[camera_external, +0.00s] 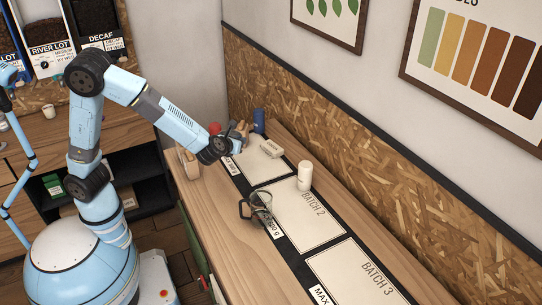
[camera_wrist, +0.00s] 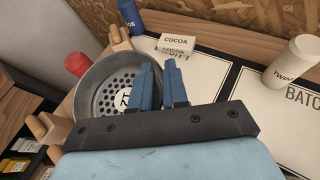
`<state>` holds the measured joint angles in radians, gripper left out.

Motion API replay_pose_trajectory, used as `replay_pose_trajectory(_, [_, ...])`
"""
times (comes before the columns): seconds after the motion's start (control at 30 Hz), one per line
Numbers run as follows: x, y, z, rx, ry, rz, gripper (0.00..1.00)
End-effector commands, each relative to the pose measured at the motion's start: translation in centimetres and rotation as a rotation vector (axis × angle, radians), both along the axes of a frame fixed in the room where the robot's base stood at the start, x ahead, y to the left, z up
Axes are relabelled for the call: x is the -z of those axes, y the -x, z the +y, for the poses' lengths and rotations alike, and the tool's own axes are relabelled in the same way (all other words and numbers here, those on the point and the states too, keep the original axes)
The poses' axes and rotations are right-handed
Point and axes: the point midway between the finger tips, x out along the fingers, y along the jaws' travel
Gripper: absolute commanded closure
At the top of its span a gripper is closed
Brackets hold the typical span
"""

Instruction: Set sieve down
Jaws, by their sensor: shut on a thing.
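I cannot tell whether the sieve touches the bench.
A cocoa box (camera_wrist: 175,43) lies on the far mat. A white twine can (camera_wrist: 295,62) stands by the BATCH 2 mat (camera_external: 322,222), near a glass vessel (camera_external: 261,211). A red object (camera_wrist: 77,64) and a blue container (camera_wrist: 130,15) are close to the sieve. The BATCH 3 mat (camera_external: 355,275) is clear.

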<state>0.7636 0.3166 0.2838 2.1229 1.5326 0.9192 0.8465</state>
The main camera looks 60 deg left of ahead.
Motion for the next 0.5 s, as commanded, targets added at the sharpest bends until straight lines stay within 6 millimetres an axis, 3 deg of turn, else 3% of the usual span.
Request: replay_pose_trajectory(0.5, [6.8, 0.0, 0.0, 0.001, 0.006, 0.000, 1.00])
